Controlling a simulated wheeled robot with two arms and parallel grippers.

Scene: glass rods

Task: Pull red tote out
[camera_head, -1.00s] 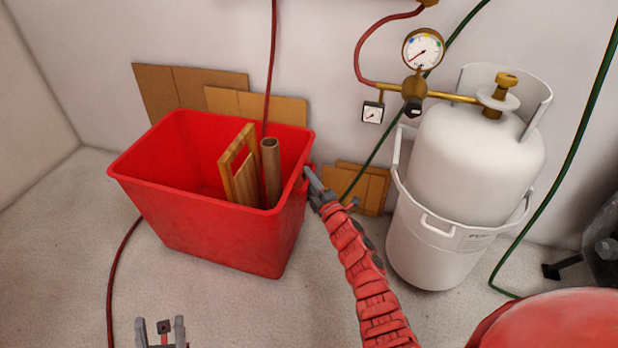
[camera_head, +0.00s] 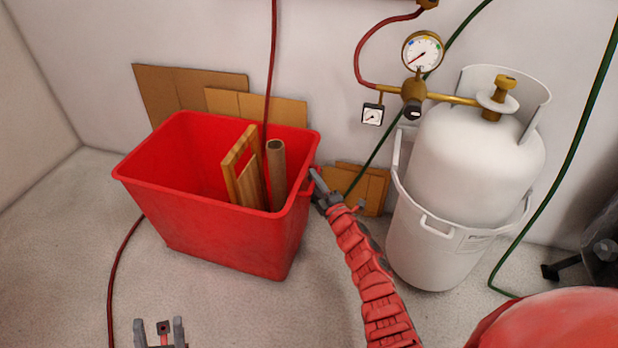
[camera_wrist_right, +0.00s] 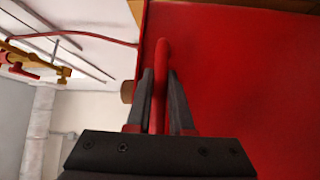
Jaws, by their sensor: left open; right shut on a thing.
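The red tote (camera_head: 215,229) stands upright on the floor at the left, against the back wall area. It holds a wooden frame (camera_head: 233,165) and a brown cardboard tube (camera_head: 276,176). My right gripper (camera_head: 317,186) is at the tote's right end. In the right wrist view its two fingers (camera_wrist_right: 160,100) are closed on either side of the tote's red handle (camera_wrist_right: 161,62), with the red tote wall (camera_wrist_right: 240,80) behind. My left gripper (camera_head: 161,330) is open and empty at the bottom edge, in front of the tote and apart from it.
A white gas cylinder (camera_head: 470,165) sits in a white bucket (camera_head: 430,255) at the right. A red hose (camera_head: 271,70) hangs down in front of the wall into the tote's outline. Cardboard sheets (camera_head: 185,88) lean on the wall behind.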

